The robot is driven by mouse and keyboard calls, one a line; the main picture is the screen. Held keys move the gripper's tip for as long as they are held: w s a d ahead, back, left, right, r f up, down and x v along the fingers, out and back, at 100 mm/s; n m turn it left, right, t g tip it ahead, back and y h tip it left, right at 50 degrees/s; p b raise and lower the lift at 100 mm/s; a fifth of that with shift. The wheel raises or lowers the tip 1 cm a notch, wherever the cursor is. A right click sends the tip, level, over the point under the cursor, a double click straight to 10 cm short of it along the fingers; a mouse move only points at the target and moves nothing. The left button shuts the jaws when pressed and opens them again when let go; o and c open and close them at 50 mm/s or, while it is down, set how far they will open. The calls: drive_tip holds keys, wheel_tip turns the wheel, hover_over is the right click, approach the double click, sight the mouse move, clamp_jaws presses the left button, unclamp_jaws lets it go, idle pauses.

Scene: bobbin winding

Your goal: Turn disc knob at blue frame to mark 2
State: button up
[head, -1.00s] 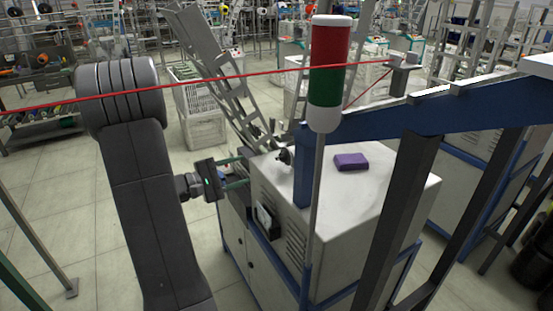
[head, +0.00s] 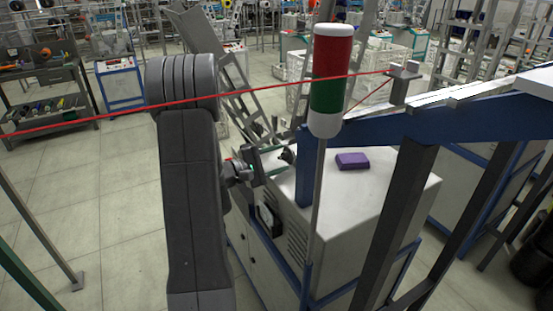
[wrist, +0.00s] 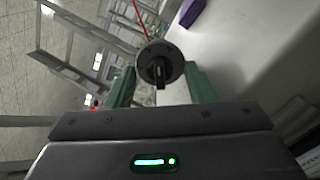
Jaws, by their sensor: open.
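A dark round disc knob (wrist: 160,62) with a black bar-like piece at its centre shows in the wrist view. In the head view a small dark fitting (head: 287,154), apparently the same knob, is beside the upright of the blue frame (head: 304,172). My gripper (wrist: 160,88) is open, with one green finger on each side of the knob's lower part in the wrist view. I see gaps there, and contact cannot be made out. In the head view my gripper (head: 281,161) is at the machine's left edge, close to the fitting. No mark numbers are legible.
The white machine cabinet (head: 380,205) carries a purple block (head: 352,161). A red-and-green signal lamp (head: 331,80) stands on a pole in front. A grey ladder-like frame (head: 262,98) rises behind.

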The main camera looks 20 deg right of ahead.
drive_tip(key=c, duration=1)
drive_tip(key=shift+n, duration=0.4)
drive_tip(key=n, duration=0.3)
drive_tip(key=shift+n+b, duration=0.3)
drive_tip(key=shift+n, duration=0.1)
drive_tip(key=n+p, duration=0.1)
drive_tip(key=n, duration=0.3)
drive_tip(key=n+p, duration=0.1)
drive_tip(key=n, duration=0.4)
drive_tip(key=shift+r+p, duration=0.1)
drive_tip(key=shift+p, duration=0.3)
drive_tip(key=shift+n+p, duration=0.95)
drive_tip(key=shift+n, duration=0.95)
